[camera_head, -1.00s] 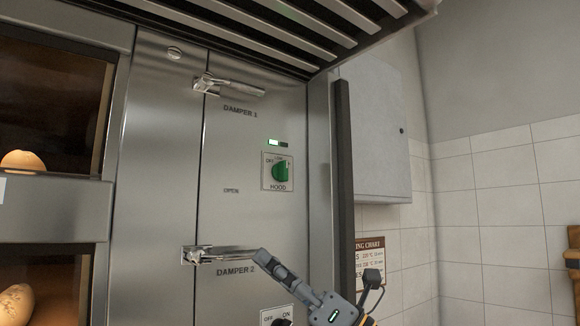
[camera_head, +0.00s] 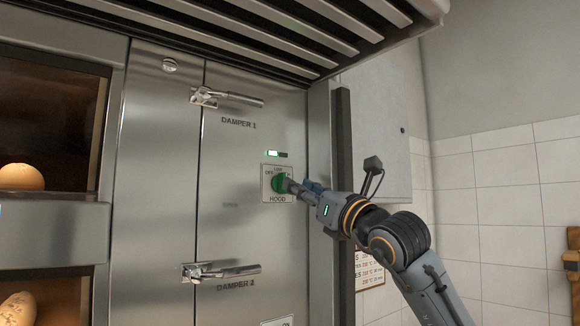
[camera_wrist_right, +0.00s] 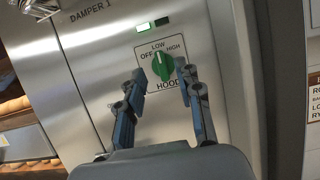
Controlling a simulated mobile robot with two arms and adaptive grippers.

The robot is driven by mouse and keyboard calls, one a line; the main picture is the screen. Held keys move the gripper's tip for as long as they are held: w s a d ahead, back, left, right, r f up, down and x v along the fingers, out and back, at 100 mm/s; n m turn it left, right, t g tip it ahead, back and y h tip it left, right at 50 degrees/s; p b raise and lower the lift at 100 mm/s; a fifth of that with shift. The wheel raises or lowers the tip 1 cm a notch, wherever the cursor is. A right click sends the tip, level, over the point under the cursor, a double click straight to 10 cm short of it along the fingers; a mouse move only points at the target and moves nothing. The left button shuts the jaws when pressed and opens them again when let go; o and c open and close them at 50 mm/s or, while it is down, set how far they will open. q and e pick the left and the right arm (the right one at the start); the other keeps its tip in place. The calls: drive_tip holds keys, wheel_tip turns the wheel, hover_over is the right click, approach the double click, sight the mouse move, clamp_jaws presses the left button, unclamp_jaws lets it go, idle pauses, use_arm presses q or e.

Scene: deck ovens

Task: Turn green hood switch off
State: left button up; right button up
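My right gripper (camera_head: 289,185) is at the knob, reaching in from the right. In the wrist view its two fingers (camera_wrist_right: 160,73) are open, one on each side of the knob; I cannot tell whether they touch it. My left gripper is not in view.
A lit green indicator (camera_head: 272,153) is above the switch. Damper 1 lever (camera_head: 230,98) is above and damper 2 lever (camera_head: 225,272) below. Slatted hood (camera_head: 270,35) overhangs the panel. A dark vertical bar (camera_head: 343,140) stands close to my right arm.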

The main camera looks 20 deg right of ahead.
drive_tip(key=p+x, duration=0.2)
drive_tip(key=x, duration=0.2)
drive_tip(key=shift+w+r, duration=0.1)
drive_tip(key=shift+w, duration=0.2)
clamp_jaws()
